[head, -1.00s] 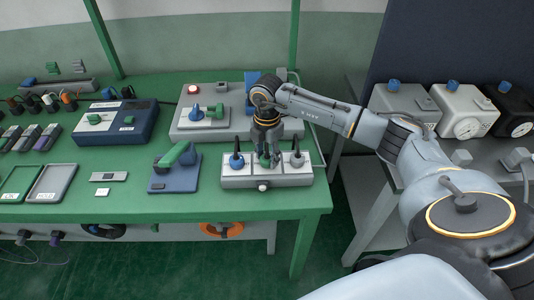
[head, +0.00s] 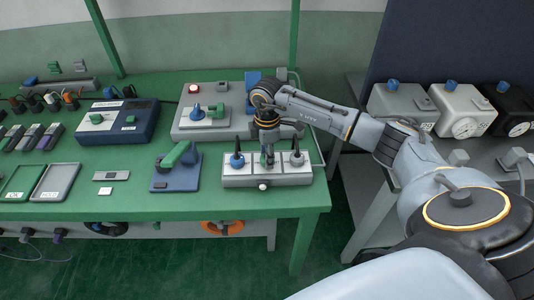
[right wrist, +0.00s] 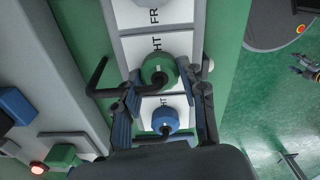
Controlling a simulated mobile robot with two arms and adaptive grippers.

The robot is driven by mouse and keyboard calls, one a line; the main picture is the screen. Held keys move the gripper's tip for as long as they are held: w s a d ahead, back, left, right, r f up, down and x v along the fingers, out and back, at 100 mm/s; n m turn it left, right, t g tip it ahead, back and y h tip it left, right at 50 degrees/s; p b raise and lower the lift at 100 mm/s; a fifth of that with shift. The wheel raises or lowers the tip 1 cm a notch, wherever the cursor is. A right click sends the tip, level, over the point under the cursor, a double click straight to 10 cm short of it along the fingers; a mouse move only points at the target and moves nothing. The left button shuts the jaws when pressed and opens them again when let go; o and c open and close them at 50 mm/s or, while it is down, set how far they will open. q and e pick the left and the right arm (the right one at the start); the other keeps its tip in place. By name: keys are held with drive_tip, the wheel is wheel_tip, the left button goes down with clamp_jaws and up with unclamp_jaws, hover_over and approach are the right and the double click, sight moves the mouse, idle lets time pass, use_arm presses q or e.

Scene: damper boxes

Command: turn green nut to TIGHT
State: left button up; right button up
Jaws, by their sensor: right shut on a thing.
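The green nut (right wrist: 158,70) sits on a white-topped box (head: 228,182) near the front right of the green table. My right gripper (head: 267,152) comes down over the middle of the box and is shut on the green nut, which is mostly hidden in the head view. In the right wrist view its fingers (right wrist: 160,92) lie on both sides of the nut. Partly covered lettering ending in "HT" shows beside the nut, and "FR" shows further up. A blue nut (right wrist: 165,120) stands beside the green one. My left gripper is not in view.
A grey nut (head: 297,157) stands on the box's right part. A blue base with a green handle (head: 176,155) lies to the left. A grey panel (head: 188,122) with a green-and-blue fitting stands behind. The table's front edge is close to the box.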

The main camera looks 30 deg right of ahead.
idle(0.3)
drive_tip(key=o, duration=1.1)
drive_tip(key=shift+o, duration=0.2)
wheel_tip(320, 180, up, 12)
